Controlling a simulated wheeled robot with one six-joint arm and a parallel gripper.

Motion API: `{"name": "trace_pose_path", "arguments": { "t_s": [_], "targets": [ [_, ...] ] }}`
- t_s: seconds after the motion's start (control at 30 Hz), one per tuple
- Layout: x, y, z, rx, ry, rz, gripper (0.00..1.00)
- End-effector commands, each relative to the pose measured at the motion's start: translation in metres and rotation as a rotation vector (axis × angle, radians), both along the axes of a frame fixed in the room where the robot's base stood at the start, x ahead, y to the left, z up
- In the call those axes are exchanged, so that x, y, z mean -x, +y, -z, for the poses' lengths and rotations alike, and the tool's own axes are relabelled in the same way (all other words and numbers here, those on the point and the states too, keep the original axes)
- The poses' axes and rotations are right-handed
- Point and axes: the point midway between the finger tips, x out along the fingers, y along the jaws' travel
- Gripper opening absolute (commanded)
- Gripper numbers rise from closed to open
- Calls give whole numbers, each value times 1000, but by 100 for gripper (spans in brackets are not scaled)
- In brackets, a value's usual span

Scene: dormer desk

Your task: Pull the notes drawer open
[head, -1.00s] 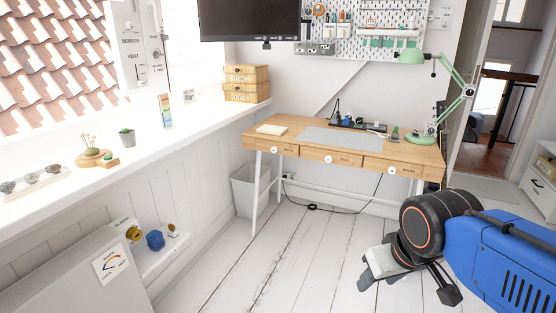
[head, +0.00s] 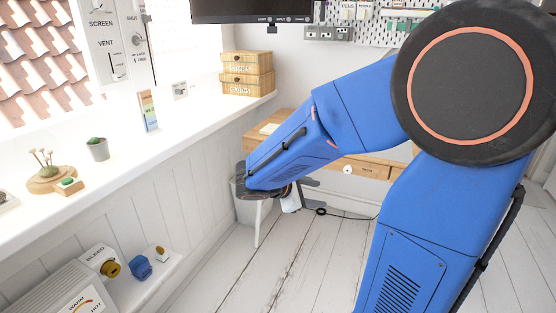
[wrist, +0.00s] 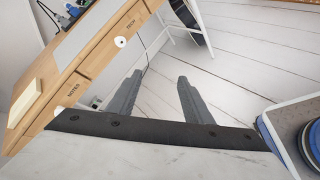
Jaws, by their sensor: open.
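The notes drawer (wrist: 76,88) is the left drawer of the wooden desk, labelled NOTES in the wrist view. Its front looks flush with the desk. Its white round knob (wrist: 60,110) is partly cut off by the dark edge of my gripper's mount. My gripper (wrist: 159,76) is open, with nothing between its two grey fingers. The fingers point at the floor, to the right of the notes knob and apart from it. In the head view my forearm hides the notes drawer, and my gripper (head: 295,197) shows only partly below the forearm.
A pale notepad (wrist: 26,102) lies on the desk (wrist: 100,35). White floorboards in front are clear.

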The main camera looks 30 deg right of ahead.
Motion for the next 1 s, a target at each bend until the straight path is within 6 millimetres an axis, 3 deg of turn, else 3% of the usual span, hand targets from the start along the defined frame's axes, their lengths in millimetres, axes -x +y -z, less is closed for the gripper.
{"name": "trace_pose_path", "arguments": {
  "t_s": [0.27, 0.5, 0.6, 0.8, 1.0],
  "targets": [
    [-96, 9, 8, 315, 196, -263, 46],
    [-178, 42, 28, 564, 326, -497, 46],
    [-203, 58, 38, 643, 359, -575, 46],
    [-230, 79, 51, 732, 394, -664, 46],
    [-240, 76, 53, 747, 398, -679, 46]
  ]
}}
